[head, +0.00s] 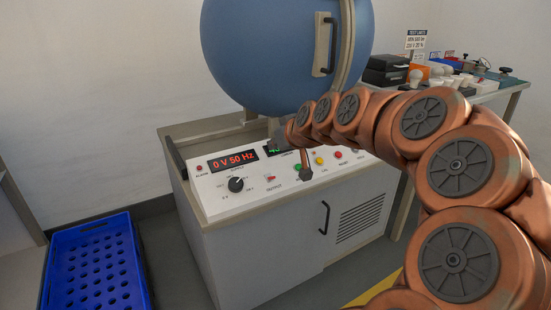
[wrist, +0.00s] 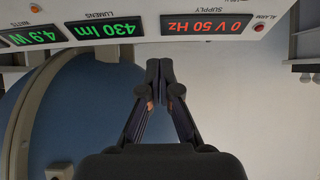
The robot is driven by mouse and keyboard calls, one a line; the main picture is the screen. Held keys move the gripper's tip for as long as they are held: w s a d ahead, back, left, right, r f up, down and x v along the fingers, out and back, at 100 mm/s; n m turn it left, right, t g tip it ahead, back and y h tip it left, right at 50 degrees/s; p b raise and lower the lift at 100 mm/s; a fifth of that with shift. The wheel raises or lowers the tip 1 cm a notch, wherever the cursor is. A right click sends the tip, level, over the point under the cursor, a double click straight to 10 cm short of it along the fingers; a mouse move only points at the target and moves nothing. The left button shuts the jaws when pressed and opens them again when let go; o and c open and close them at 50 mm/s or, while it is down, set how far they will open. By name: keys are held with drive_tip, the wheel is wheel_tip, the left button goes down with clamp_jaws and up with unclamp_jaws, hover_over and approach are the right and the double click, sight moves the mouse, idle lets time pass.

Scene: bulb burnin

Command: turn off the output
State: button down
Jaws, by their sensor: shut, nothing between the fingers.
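The white control panel (head: 225,205) has a red switch (head: 271,177) above the word OUTPUT; I cannot tell which way it is set. The supply display (head: 232,161) reads 0 V 50 Hz in red, and shows upside down in the wrist view (wrist: 207,25). A black rotary knob (head: 236,184) is left of the switch. My gripper (wrist: 162,66) is shut and empty, its fingertips together. In the head view it is mostly hidden by the arm, near the panel's back edge, above and apart from the switch.
A green lumens display (wrist: 104,27) reads 430 lm. Several coloured buttons (head: 319,160) sit right of the switch, partly behind my arm. A big blue sphere (head: 265,50) stands behind the panel. A blue crate (head: 62,242) is on the floor left.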

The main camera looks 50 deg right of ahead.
drive_tip(key=shift+r, duration=1.25)
drive_tip(key=s+a+r+n+g+y+p, duration=0.25)
drive_tip(key=a+p, duration=0.55)
drive_tip(key=a, duration=0.4)
drive_tip(key=s+a+r+n+g+y+p, duration=0.1)
drive_tip(key=s+a+r+g+y+p, duration=0.15)
drive_tip(key=a+p, duration=0.75)
drive_tip(key=s+a+r+g+p, duration=0.2)
drive_tip(key=s+a+r+p, duration=0.1)
drive_tip(key=s, duration=0.4)
drive_tip(key=s+a+r+g+h+p, duration=0.1)
drive_tip(key=s+a+r+g+p, duration=0.1)
drive_tip(key=s+p, duration=0.4)
drive_tip(key=s+a+r+g+h+p, duration=0.1)
drive_tip(key=s+a+r+g+p, duration=0.2)
drive_tip(key=s+a+p, duration=0.2)
drive_tip(key=s+a, duration=0.1)
drive_tip(key=s, duration=0.2)
drive_tip(key=shift+r, duration=0.3)
drive_tip(key=shift+a, duration=0.1)
